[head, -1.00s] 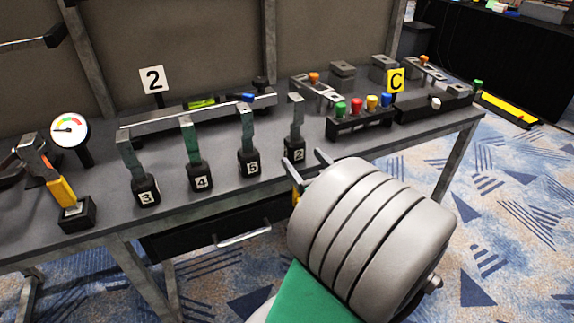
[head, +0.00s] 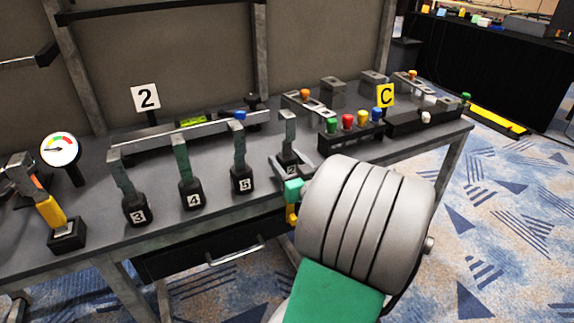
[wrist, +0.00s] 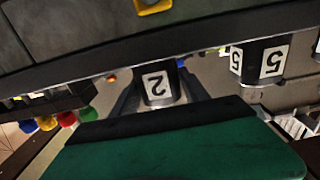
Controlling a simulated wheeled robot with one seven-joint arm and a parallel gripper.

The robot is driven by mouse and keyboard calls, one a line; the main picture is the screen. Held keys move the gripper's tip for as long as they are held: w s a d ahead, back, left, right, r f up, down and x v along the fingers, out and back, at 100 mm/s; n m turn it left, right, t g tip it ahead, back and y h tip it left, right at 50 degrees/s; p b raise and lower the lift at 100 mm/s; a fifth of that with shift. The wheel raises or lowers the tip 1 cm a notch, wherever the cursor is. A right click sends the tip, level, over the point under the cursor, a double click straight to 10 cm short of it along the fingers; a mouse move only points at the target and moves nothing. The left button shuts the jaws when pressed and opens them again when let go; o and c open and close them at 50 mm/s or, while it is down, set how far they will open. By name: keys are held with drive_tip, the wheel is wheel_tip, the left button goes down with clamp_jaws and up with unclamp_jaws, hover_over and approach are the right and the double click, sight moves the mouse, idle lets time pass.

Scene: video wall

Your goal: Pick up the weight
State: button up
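Several weights, black blocks with number labels and upright metal strips, stand on the grey workbench (head: 95,185). The weight labelled 2 (head: 289,130) is the rightmost one in the head view, near the bench's front edge. Weights 3 (head: 137,210), 4 (head: 194,196) and 5 (head: 241,180) stand to its left. My gripper (head: 291,168) is open, with its fingers either side of weight 2's black block. In the wrist view, which looks upside down, weight 2 (wrist: 158,85) shows between the fingers (wrist: 160,98). I cannot tell whether they touch it.
A long metal bar (head: 185,132) lies behind the weights. A row of coloured knobs (head: 350,124) stands right of weight 2. A hammer (head: 40,195) and a gauge (head: 60,150) are at the left. A drawer handle (head: 236,248) sits below the bench top.

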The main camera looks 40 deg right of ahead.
clamp_jaws()
idle(0.3)
drive_tip(key=shift+r, duration=0.15)
idle(0.3)
